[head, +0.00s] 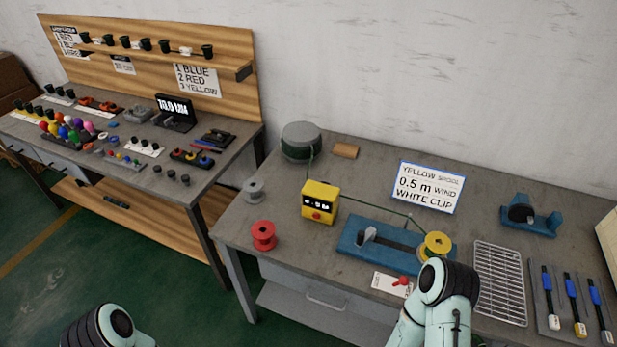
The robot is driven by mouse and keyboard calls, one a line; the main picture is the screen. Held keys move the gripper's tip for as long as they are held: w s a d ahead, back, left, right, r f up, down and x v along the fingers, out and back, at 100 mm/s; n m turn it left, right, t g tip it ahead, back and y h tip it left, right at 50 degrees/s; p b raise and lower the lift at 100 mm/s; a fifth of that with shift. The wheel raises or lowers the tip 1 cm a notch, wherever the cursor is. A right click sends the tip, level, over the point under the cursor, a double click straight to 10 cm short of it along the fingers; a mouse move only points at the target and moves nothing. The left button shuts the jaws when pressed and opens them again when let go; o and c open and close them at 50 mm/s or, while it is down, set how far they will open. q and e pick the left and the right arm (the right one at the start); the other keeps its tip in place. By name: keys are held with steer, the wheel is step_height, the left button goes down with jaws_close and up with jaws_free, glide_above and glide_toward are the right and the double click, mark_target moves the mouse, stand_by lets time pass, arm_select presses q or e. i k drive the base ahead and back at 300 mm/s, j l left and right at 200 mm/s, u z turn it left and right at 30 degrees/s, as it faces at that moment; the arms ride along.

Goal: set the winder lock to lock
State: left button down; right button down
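The winder (353,243) is a blue base on the right-hand bench, with a grey upright at its left and a yellow spool (437,245) at its right end. A green line runs from the yellow meter box (320,203) to the spool. In front of the winder, a small red knob (403,281) stands at a white label card (385,284), apparently the winder lock; its setting is too small to read. My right arm stands just right of the knob and hides part of the bench; its fingers are not visible. Only a link of my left arm shows, at the bottom left.
A green line drum (301,143), red spool (263,236) and grey spool (253,190) stand at the left. A sign (426,187) reads yellow spool, 0.5 m wind, white clip. A wire rack (498,283) and blue-handled tools (572,290) lie right of my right arm.

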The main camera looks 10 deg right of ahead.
mark_target(404, 280)
steer(key=k+l+z, duration=0.1)
steer(key=z, duration=0.25)
steer(key=l+z, duration=0.15)
steer(key=z, duration=0.2)
steer(key=l+z, duration=0.2)
steer(key=z, duration=0.15)
steer(key=k, duration=0.05)
